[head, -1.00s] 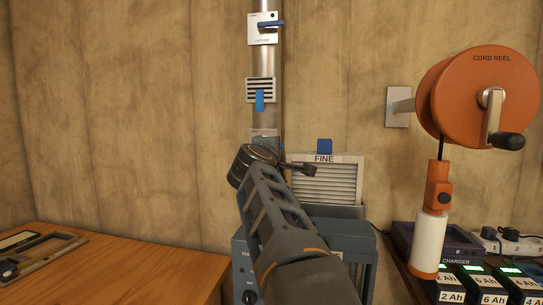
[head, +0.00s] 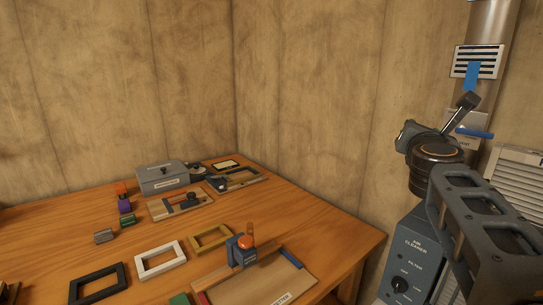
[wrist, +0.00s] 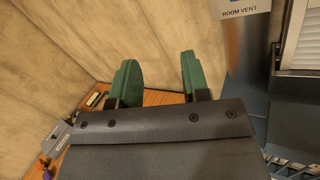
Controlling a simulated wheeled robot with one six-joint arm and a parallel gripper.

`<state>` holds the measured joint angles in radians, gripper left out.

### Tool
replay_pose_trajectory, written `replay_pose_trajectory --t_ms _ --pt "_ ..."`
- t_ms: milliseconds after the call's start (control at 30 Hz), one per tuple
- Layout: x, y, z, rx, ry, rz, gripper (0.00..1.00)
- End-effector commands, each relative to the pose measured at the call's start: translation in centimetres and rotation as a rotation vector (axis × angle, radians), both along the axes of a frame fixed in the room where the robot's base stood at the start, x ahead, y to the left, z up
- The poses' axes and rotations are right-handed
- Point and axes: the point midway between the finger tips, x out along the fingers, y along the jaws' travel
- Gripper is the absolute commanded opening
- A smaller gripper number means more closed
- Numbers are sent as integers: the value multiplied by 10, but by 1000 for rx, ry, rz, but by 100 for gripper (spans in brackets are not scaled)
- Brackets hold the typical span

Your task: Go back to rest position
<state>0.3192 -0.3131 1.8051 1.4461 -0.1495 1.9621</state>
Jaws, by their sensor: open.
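My gripper (head: 465,106) is at the right of the head view, raised in front of the duct and above the air cleaner (head: 408,262). In the wrist view its two green fingers (wrist: 160,78) stand apart with nothing between them, so it is open and empty. Past the fingers the wrist view shows the plank wall and a strip of the wooden table. My arm comes in from the right edge of the head view and hides part of the air cleaner.
The wooden table (head: 325,233) fills the lower left, with several frames, a grey box (head: 162,178) and a board with an orange knob (head: 245,242). A metal duct (head: 493,22) with a blue-tabbed vent (head: 477,62) and a louvred panel (head: 518,180) stand at right.

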Motion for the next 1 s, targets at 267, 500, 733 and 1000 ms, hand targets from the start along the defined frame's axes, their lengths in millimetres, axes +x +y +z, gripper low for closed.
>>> replay_pose_trajectory --t_ms 267,500,733,1000 --pt "-13 138 -68 -1416 641 619 43" --pt "-95 180 -157 -2449 705 1256 43" --pt "-156 172 -195 2429 -402 -1412 43" --pt "-173 168 -206 2266 -275 -1376 43"
